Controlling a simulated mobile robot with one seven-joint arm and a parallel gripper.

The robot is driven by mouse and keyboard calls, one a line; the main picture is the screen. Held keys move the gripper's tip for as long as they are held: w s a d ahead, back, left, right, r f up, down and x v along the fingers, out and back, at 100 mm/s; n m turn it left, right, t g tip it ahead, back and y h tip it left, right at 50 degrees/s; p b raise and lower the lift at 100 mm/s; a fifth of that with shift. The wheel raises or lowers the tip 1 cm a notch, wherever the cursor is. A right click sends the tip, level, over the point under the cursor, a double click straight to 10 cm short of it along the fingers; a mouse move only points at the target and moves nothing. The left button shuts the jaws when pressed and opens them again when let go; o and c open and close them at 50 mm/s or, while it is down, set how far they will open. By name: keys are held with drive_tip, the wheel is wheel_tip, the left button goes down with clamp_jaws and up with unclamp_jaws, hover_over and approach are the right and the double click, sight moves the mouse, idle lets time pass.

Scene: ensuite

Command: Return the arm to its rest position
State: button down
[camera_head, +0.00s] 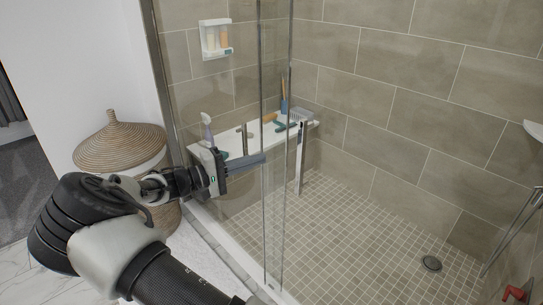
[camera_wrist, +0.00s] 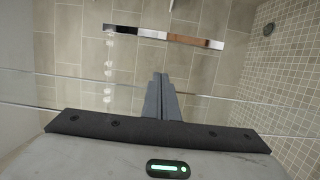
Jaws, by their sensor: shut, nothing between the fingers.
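My arm reaches from the bottom left of the head view toward the shower's glass door. My gripper (camera_head: 262,158) is shut with nothing between its fingers. It points right, at the glass and in front of the white bench in the picture. In the wrist view my gripper's fingers (camera_wrist: 160,82) lie together in the middle, with tiled surfaces beyond them. I cannot tell how close the fingertips are to the glass.
The framed glass door (camera_head: 272,80) stands close by my gripper. A white bench (camera_head: 240,140) behind it holds several bath items. A lidded woven basket (camera_head: 118,143) stands at the left, behind my arm. The tiled shower floor (camera_head: 350,240) is mostly clear, with a drain (camera_head: 431,263).

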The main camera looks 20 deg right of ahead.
drive_tip(key=s+d+m+g+y, duration=0.2)
drive_tip(key=s+g+y, duration=0.2)
drive_tip(key=s+y, duration=0.65)
drive_tip(key=s+a+r+t+y, duration=0.4)
drive_tip(key=s+a+r, duration=0.15)
drive_tip(key=s, duration=0.45)
drive_tip(key=s+a+r+t+y, duration=0.4)
drive_tip(key=s+a+r, duration=0.15)
drive_tip(key=s, duration=0.55)
wheel_tip(320, 180, up, 16)
drive_tip(key=p, duration=1.6)
drive_tip(key=shift+w+n+p, duration=0.3)
drive_tip(key=shift+n, duration=0.1)
drive_tip(key=shift+r+h, duration=0.1)
drive_tip(key=shift+h, duration=0.15)
